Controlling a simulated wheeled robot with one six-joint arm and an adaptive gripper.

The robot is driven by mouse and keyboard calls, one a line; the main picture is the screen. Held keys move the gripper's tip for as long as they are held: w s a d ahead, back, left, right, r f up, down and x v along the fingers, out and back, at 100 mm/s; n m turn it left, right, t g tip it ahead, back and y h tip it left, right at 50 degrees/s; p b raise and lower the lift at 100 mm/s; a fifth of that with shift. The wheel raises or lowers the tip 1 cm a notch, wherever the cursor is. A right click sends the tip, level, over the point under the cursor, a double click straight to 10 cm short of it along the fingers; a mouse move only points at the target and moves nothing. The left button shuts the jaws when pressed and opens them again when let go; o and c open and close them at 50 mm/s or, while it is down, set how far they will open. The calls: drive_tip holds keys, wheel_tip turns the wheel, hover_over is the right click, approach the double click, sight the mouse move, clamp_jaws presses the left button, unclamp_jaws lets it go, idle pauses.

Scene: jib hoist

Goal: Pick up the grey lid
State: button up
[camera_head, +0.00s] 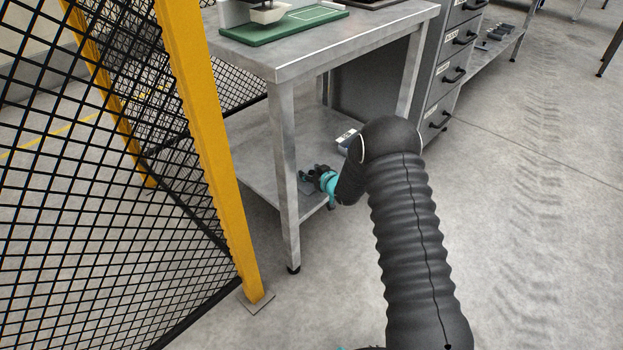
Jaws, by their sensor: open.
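My gripper (308,176), dark with a teal band behind it, is low at the front right of the grey workbench (330,50), beside its lower shelf (262,168). Its jaws are open, small and dark in this view. A small grey item with a white label (346,138) shows just behind my arm, and I cannot tell whether it is the grey lid. No other clear lid shape shows; the area around the fingertips is partly hidden by the gripper and the bench leg.
A bench leg (285,170) stands just left of my gripper. A yellow post (205,130) and black mesh fence (100,220) close off the left. A green board (285,26) lies on the bench. A drawer cabinet (440,85) stands behind. The right floor is clear.

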clamp_jaws()
idle(0.3)
